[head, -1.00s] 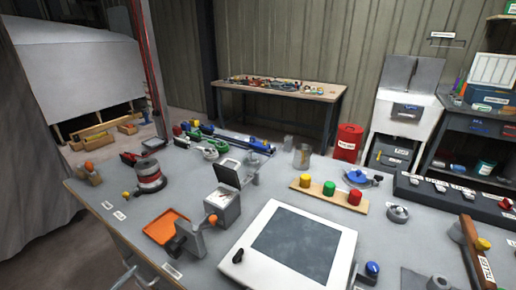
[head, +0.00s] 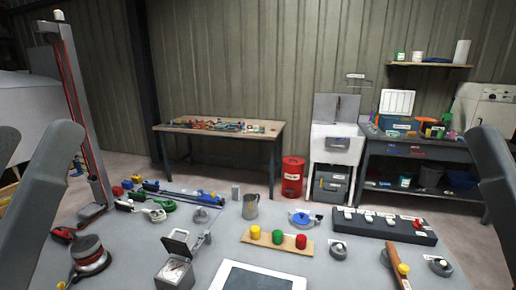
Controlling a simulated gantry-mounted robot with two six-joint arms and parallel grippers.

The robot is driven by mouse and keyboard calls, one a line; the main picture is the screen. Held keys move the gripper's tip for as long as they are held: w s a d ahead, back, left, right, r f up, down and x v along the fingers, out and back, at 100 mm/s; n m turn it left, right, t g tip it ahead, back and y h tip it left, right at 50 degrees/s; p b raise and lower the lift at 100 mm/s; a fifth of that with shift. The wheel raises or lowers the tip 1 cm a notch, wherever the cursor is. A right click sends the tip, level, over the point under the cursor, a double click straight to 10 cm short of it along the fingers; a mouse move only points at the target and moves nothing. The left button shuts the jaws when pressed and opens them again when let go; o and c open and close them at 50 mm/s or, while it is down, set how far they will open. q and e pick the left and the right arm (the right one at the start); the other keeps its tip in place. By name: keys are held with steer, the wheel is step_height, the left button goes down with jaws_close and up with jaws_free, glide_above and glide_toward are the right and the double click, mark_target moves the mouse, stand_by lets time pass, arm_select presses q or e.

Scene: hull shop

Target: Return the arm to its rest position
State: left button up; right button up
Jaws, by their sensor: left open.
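My left gripper (head: 36,128) shows only in part as large grey pieces at the left edge of the head view. It is open, with nothing held between its jaws. It is close to the camera and stands in front of the left part of the bench, apart from the things on it. A grey part of my right arm (head: 488,175) rises at the right edge; no right jaws show.
The grey bench (head: 225,228) holds a sander (head: 90,257), a grey box with a raised lid (head: 175,272), a white-framed panel (head: 257,278), a colored-button board (head: 277,240) and a dark switch strip (head: 385,226). A red bin (head: 292,178) stands behind. Air above the bench is clear.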

arm_select(q)
step_height(320, 180, up, 38)
steer(key=a+y+p, duration=0.1)
steer(key=y+p, duration=0.1)
steer(key=p, duration=3.6)
steer(key=shift+a+f+m+y, duration=0.15)
steer(key=shift+a+m+y, duration=0.2)
steer(key=shift+m+y, duration=0.05)
